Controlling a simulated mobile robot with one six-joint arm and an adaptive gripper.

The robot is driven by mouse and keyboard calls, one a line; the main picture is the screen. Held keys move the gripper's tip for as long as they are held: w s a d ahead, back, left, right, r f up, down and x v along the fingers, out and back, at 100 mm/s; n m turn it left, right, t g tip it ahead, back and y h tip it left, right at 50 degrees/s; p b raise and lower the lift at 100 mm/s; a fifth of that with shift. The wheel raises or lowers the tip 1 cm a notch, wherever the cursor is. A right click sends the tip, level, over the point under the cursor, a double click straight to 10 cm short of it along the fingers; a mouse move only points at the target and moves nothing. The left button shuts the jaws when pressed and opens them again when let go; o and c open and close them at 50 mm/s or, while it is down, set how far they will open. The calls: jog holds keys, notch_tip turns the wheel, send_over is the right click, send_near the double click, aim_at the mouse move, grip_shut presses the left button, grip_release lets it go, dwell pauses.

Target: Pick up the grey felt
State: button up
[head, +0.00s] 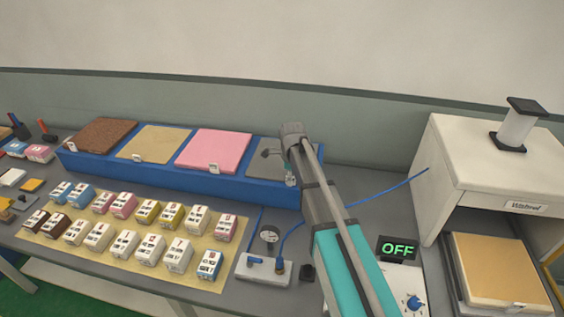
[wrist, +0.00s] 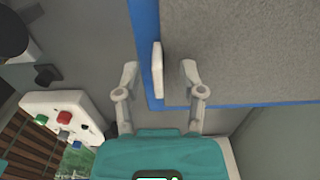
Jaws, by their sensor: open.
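The grey felt (head: 263,157) lies flat in the rightmost bay of a blue tray, partly hidden behind my arm in the head view. In the wrist view the grey felt (wrist: 250,50) fills the upper right. A white tab (wrist: 157,68) stands at the felt's edge, by the blue rim. My gripper (wrist: 158,70) is open, with one finger on each side of the white tab and a gap on both sides. In the head view my gripper (head: 284,168) is at the grey felt, largely hidden by my arm.
The blue tray (head: 170,178) also holds brown, tan and pink sheets. Several small labelled blocks (head: 150,250) stand on a tan mat in front. A white press (head: 480,150) stands at right, with a tan sheet inside. A white box with a gauge (head: 263,268) sits near my arm.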

dwell(0.4)
grip_shut()
